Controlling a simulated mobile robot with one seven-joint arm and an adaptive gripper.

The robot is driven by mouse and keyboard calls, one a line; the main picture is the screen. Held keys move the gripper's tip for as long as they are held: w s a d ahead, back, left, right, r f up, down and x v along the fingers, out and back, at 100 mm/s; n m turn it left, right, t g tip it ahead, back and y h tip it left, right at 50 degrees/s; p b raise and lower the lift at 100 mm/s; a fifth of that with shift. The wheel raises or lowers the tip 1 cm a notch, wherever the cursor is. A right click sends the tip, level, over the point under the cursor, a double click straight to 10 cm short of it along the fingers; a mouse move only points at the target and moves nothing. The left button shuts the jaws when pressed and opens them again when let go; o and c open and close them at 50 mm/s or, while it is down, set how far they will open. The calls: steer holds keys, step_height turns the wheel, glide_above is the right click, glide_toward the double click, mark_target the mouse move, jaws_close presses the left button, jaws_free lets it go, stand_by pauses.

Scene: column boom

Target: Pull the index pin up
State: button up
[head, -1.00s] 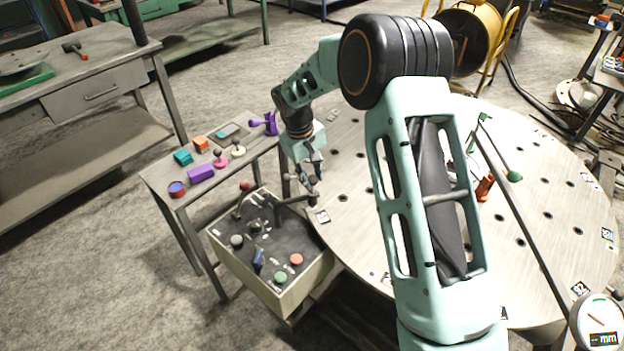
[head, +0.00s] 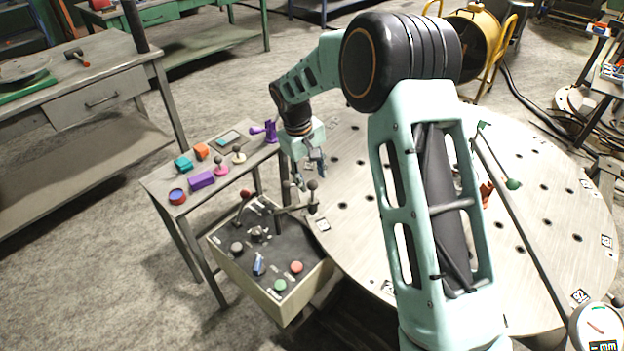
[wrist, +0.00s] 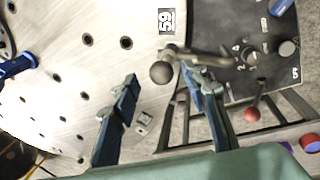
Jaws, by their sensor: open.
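A dark ball knob (head: 312,185) tops a short upright pin at the outer end of a grey crank arm (head: 292,210); I take this as the index pin. The arm extends from a control box (head: 287,308) beside the round table. My gripper (head: 311,175) is open and empty just above and behind the knob. In the wrist view, the ball knob (wrist: 161,73) appears between the two blue-padded fingers of my gripper (wrist: 160,80), nearer the right one. How far it lies beyond the fingertips I cannot tell. The ball hides the pin's lower part there.
A red-ball lever (head: 245,193), round buttons and a blue switch (head: 258,264) stand on the box. A small side table (head: 160,182) with coloured parts is behind it. The holed round table (head: 345,230) lies to the right, with a long rod (head: 520,215) over it.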

step_height(320, 180, up, 10)
steer(key=s+a, duration=0.1)
steer(key=shift+s+a, duration=0.15)
steer(key=shift+a, duration=0.1)
steer(key=shift+r, duration=0.1)
